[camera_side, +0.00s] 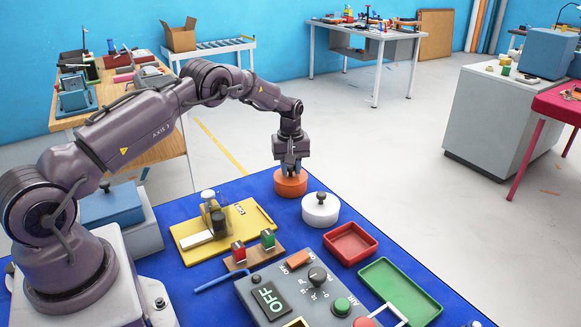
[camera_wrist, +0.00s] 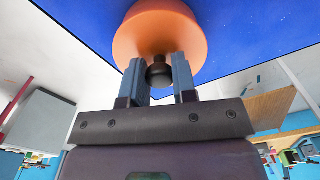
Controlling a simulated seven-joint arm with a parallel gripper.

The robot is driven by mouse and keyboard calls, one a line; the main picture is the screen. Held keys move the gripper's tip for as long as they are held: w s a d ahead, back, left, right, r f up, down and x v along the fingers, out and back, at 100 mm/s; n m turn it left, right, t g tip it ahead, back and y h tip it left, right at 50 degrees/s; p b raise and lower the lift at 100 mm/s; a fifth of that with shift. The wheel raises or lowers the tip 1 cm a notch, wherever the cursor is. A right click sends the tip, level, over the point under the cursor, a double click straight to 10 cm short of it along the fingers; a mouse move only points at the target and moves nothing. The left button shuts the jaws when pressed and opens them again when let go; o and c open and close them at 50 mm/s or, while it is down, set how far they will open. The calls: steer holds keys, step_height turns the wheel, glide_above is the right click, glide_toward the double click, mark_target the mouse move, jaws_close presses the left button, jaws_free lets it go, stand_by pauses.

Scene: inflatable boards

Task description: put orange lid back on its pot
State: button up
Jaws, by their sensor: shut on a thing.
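The orange pot (camera_side: 290,188) stands on the blue table near its far edge, with the orange lid on top of it; I cannot make out a gap between them. My gripper (camera_side: 290,168) points straight down over it. In the wrist view, the two blue-grey fingers of my gripper (camera_wrist: 158,80) stand on both sides of the dark round knob (camera_wrist: 159,74) of the orange lid (camera_wrist: 150,45). They are shut on the knob. The side view hides the knob behind the fingers.
A white pot (camera_side: 320,212) with a dark knob stands close by on the right. A red tray (camera_side: 350,243), a green tray (camera_side: 400,290), a yellow board (camera_side: 195,240) and a grey control box (camera_side: 262,278) take up the nearer table.

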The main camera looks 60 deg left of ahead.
stand_by(0.4)
steer(key=o, duration=1.5)
steer(key=shift+c, duration=0.2)
steer(key=shift+r, duration=3.5)
